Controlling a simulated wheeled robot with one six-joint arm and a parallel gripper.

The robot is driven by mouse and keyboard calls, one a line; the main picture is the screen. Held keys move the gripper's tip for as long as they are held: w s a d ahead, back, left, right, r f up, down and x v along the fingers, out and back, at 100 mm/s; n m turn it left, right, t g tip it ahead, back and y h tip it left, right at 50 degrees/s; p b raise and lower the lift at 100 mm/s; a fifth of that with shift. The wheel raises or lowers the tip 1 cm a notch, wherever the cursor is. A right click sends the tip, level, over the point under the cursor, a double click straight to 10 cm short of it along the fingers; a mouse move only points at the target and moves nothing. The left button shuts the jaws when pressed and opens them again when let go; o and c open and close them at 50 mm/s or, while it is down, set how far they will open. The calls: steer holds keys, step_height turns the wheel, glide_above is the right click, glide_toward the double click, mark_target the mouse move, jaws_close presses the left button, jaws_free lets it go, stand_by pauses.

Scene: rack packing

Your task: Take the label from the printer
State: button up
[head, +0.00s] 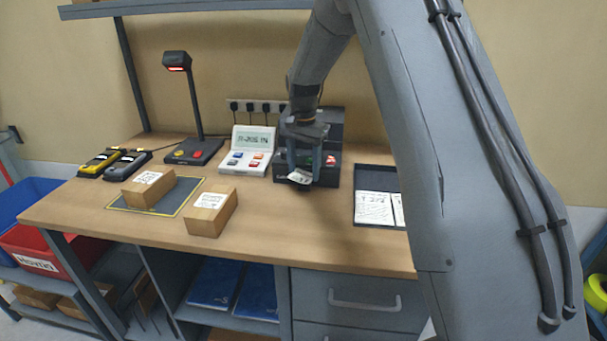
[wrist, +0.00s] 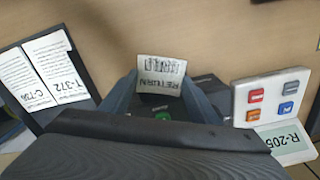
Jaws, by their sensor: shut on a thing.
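My gripper (head: 304,172) is in front of the dark label printer (head: 331,128) on the bench. It is shut on a white label (head: 299,177), which sits between the fingertips at the printer's front. In the wrist view the label (wrist: 162,78) shows a barcode and the word RETURN, upside down. The gripper fingers (wrist: 160,90) stand on both sides of it. The printer (wrist: 165,116) is partly hidden behind the fingers, with a green button showing. I cannot tell whether the label still touches the printer.
A white keypad with a display (head: 248,158) stands left of the printer. A dark tray (head: 375,181) with printed labels lies right. Two cardboard boxes (head: 148,190) (head: 211,211) stand at the bench's left front, one on a mat (head: 125,208). A lamp-like scanner (head: 192,150) stands behind. Bench front centre is clear.

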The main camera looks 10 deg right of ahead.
mark_target(304, 176)
steer(key=shift+w+r, duration=0.1)
steer(key=shift+r, duration=0.45)
jaws_close()
step_height(304, 176, up, 9)
steer(key=b, duration=0.2)
steer(key=shift+b, duration=0.35)
steer(key=o, duration=1.8)
jaws_free()
steer(key=shift+r, duration=0.1)
